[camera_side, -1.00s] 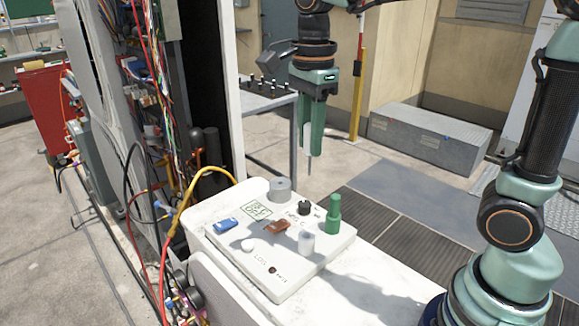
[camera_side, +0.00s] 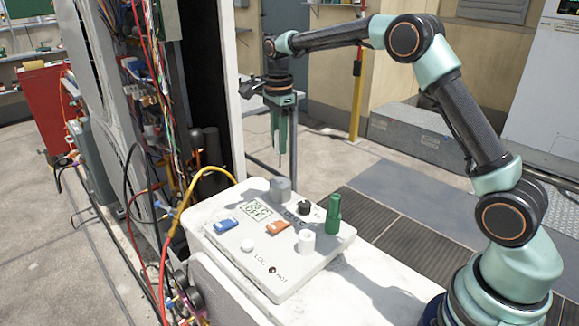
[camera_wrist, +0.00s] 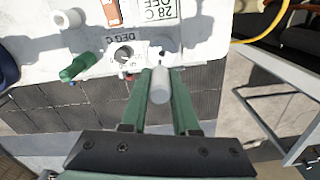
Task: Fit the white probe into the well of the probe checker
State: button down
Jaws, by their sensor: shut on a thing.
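The white probe (camera_wrist: 159,86) is between the two green fingers of my gripper (camera_wrist: 161,88) in the wrist view. In the side view my gripper (camera_side: 281,150) points down, with the probe's thin tip showing below the fingers. The white probe checker (camera_side: 248,262) lies flat on a pale bench top. The well looks to be the grey cylinder (camera_side: 280,189) at the checker's far edge.
On the checker stand a green post (camera_side: 333,213), a white cylinder (camera_side: 306,240), a small black knob (camera_side: 304,207), and an orange switch (camera_side: 277,228). A yellow hose (camera_side: 187,190) curves in from the left. Open floor lies behind the bench.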

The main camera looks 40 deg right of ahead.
jog(key=shift+w+d+f, duration=0.2)
jog(key=shift+f, duration=2)
jog(key=shift+f, duration=2.5)
dwell(0.6)
jog(key=c, duration=0.6)
grip_release()
notch_tip(320, 180, up, 11)
jog(key=shift+f, duration=0.1)
jog(key=shift+r, duration=0.65)
